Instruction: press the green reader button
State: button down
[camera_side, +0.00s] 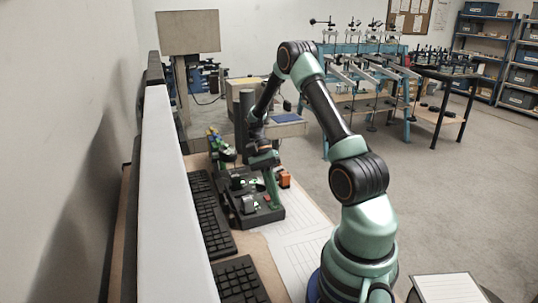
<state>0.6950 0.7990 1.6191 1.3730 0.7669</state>
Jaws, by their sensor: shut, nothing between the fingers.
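A black reader box (262,217) sits on the desk beside the keyboards. Small green spots show on its top, one of them near the left (237,183); at this size I cannot tell which is the green reader button. My gripper (275,204) is shut and points down over the right part of the box. Nothing shows between its fingers. I cannot tell whether its tips touch the box. The gripper hides part of the box's top.
Black keyboards (211,215) lie left of the box, along a white panel (172,200). An orange block (284,179) stands to the right, close to my gripper. Small coloured items (214,139) stand behind the box. Lined paper (300,235) covers clear desk in front.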

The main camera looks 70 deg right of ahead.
jog(key=shift+r, duration=0.1)
dwell(0.3)
jog(key=shift+r, duration=0.7)
jog(key=shift+r, duration=0.1)
jog(key=shift+r, duration=2.4)
jog(key=w+a+r+n+t+h, duration=0.1)
jog(key=a+r+n+t, duration=0.4)
jog(key=a, duration=0.5)
jog(key=w+a+r+n+t+h, duration=0.2)
jog(key=a+r+n+t, duration=0.4)
jog(key=a+r+n, duration=0.3)
jog(key=shift+a+n+h, duration=0.9)
jog(key=shift+a+n, duration=0.15)
jog(key=shift+n, duration=0.35)
